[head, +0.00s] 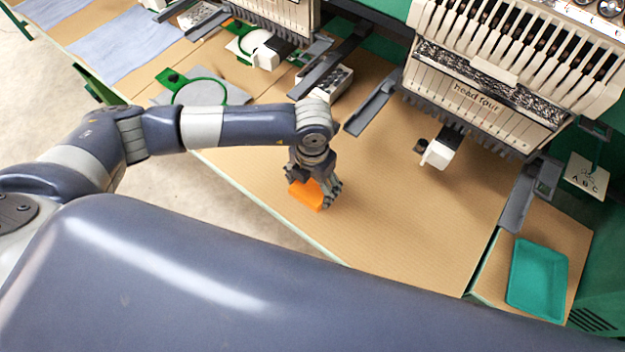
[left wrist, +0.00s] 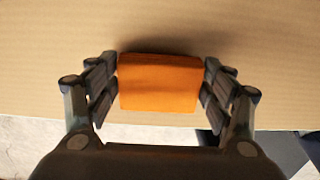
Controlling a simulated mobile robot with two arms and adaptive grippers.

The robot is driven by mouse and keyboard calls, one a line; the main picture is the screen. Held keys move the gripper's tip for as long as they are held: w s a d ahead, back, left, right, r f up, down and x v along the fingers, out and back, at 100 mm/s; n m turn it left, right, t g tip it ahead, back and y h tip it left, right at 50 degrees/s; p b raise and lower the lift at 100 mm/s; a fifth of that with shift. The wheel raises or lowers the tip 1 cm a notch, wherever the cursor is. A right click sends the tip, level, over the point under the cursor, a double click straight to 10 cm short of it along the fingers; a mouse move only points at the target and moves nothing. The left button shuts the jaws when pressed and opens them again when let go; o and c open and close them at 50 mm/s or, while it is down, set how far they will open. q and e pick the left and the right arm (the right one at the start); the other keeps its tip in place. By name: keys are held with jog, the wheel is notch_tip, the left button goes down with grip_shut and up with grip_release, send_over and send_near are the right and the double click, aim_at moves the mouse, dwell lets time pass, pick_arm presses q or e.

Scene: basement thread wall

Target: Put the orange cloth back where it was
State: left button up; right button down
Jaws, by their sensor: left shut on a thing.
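The orange cloth (head: 306,193) is a small folded block at the front part of the tan work table (head: 400,225), in the head view. My left gripper (head: 318,190) points down at it and is shut on it. In the left wrist view the orange cloth (left wrist: 159,83) sits between the two fingers of my left gripper (left wrist: 160,85), with a finger at each side. The tan table top is behind it; I cannot tell whether the cloth touches the table. My right gripper is not in view.
An embroidery head marked "head four" (head: 478,100) stands at the back right. A teal tray (head: 537,280) lies at the right. A green hoop (head: 200,92) with grey cloth and blue cloths (head: 125,45) lie to the left. The table is clear right of my gripper.

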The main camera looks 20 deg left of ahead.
aim_at(313, 186)
pick_arm(q)
jog(key=shift+f, duration=0.1)
jog(key=o, duration=1)
jog(key=shift+r, duration=0.25)
notch_tip(313, 186, up, 12)
jog(key=shift+f+b, duration=0.1)
jog(key=shift+b, duration=1.05)
